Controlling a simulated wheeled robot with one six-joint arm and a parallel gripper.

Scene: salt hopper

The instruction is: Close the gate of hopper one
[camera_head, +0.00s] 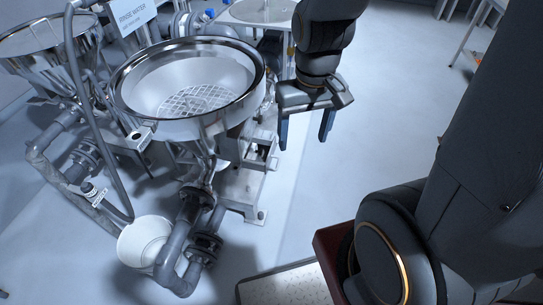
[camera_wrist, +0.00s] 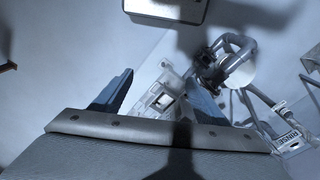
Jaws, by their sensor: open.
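A steel hopper (camera_head: 190,82) with a wide round bowl and a grid inside stands left of centre in the head view. A second hopper (camera_head: 40,38) is partly in view at the far left. I cannot read a number on either, so I cannot tell which is hopper one. Dark flanged pipework (camera_head: 190,225) hangs below the nearer bowl; I cannot make out a gate or its position. My gripper (camera_head: 305,128) is open and empty, right of the nearer bowl and apart from it. In the wrist view, its blue fingers (camera_wrist: 157,95) point toward the pale machine base.
A white bucket (camera_head: 143,242) stands on the floor by the pipe outlet. A pump-like unit on a pale base (camera_head: 243,190) sits right of the pipework. A rinse water sign (camera_head: 132,12) is behind the hopper. The floor (camera_head: 400,100) to the right is clear.

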